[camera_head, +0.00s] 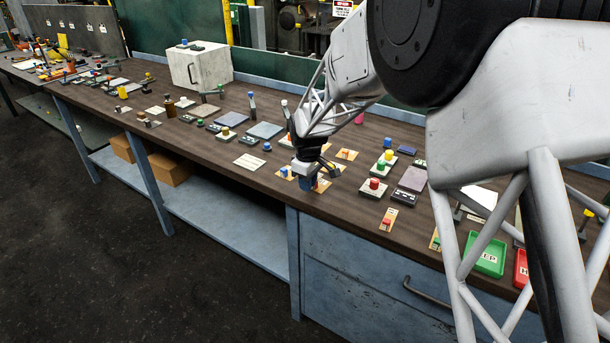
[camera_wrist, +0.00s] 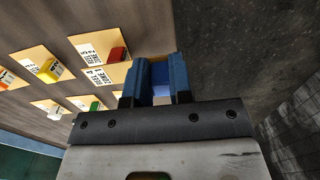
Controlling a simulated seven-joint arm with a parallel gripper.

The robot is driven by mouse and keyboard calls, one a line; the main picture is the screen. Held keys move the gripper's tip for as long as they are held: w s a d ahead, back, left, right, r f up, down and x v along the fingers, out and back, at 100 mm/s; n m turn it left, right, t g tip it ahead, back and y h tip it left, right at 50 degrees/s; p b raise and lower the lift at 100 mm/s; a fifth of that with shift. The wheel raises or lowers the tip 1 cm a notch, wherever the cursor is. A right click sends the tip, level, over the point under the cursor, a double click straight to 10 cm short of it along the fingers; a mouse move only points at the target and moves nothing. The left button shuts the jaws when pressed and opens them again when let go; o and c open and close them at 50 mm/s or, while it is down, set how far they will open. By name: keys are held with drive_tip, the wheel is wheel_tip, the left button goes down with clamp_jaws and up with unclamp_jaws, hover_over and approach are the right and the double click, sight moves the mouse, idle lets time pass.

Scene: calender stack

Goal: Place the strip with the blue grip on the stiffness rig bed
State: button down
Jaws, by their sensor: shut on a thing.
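My gripper (camera_wrist: 158,82) is low over the front part of the bench, near its front edge. Its two blue fingers are shut on a blue piece (camera_wrist: 160,77), which I take as the blue grip. The strip under this grip is hidden by the fingers, so I cannot tell whether it touches the bench. In the head view my gripper (camera_head: 308,184) is among pale labelled cards. I cannot tell which of the bench fixtures is the stiffness rig bed.
In the wrist view, labelled cards carry a red block (camera_wrist: 118,54), a yellow block (camera_wrist: 47,70) and a green block (camera_wrist: 97,106). Grey pads (camera_head: 264,130) and small dark boxes stand behind. A green tray (camera_head: 487,254) is at the right. A white box (camera_head: 201,66) stands far left.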

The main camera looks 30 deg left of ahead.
drive_tip(key=s+d, duration=0.5)
drive_tip(key=shift+r, duration=0.35)
drive_tip(key=shift+s, duration=0.1)
drive_tip(key=shift+d, duration=0.1)
idle(0.5)
drive_tip(key=w+d, duration=0.3)
drive_tip(key=d, duration=0.1)
drive_tip(key=w+d, duration=0.2)
drive_tip(key=d, duration=0.2)
drive_tip(key=w+d, duration=0.3)
drive_tip(key=d, duration=0.1)
drive_tip(key=shift+w+d+r, duration=0.3)
drive_tip(key=shift+r, duration=0.1)
drive_tip(key=w+d, duration=0.2)
drive_tip(key=d, duration=0.3)
drive_tip(key=w+d, duration=0.2)
drive_tip(key=d, duration=0.3)
drive_tip(key=w+d, duration=0.2)
drive_tip(key=d, duration=0.3)
drive_tip(key=shift+r, duration=0.35)
hover_over(414, 185)
drive_tip(key=shift+w+f, duration=0.15)
drive_tip(key=shift+f, duration=0.6)
drive_tip(key=shift+f, duration=1.75)
